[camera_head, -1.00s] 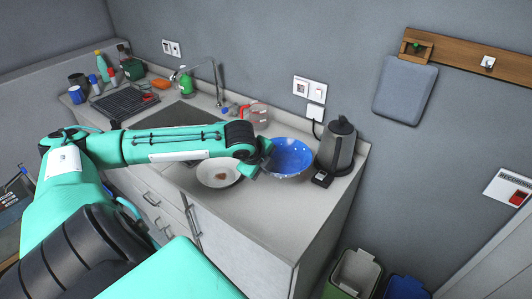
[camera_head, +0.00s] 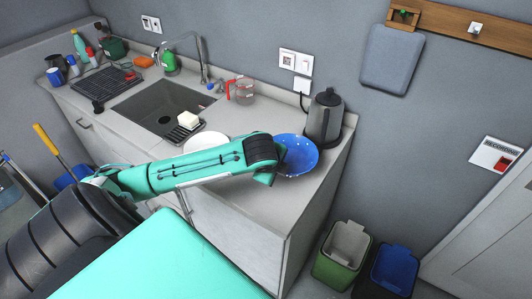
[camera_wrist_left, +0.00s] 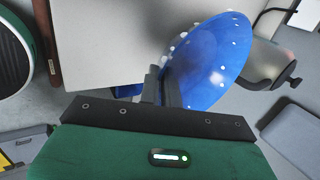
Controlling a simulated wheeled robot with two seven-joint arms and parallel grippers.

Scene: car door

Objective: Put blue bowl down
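The blue bowl (camera_head: 299,156) with white spots is over the right end of the grey counter (camera_head: 240,205), in front of the kettle. I cannot tell whether it touches the counter. My left gripper (camera_head: 277,174) is at the bowl's near left side, its fingers partly hidden by the wrist. In the left wrist view the gripper's dark fingers (camera_wrist_left: 161,86) are shut on the rim of the blue bowl (camera_wrist_left: 212,60). My right gripper is not in view.
A grey kettle (camera_head: 323,118) stands close behind the bowl. A white dish (camera_head: 207,141) is left of it, partly behind my arm. A measuring jug (camera_head: 241,90) and sink (camera_head: 160,103) lie further left. Green (camera_head: 340,254) and blue (camera_head: 388,270) bins stand right of the counter.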

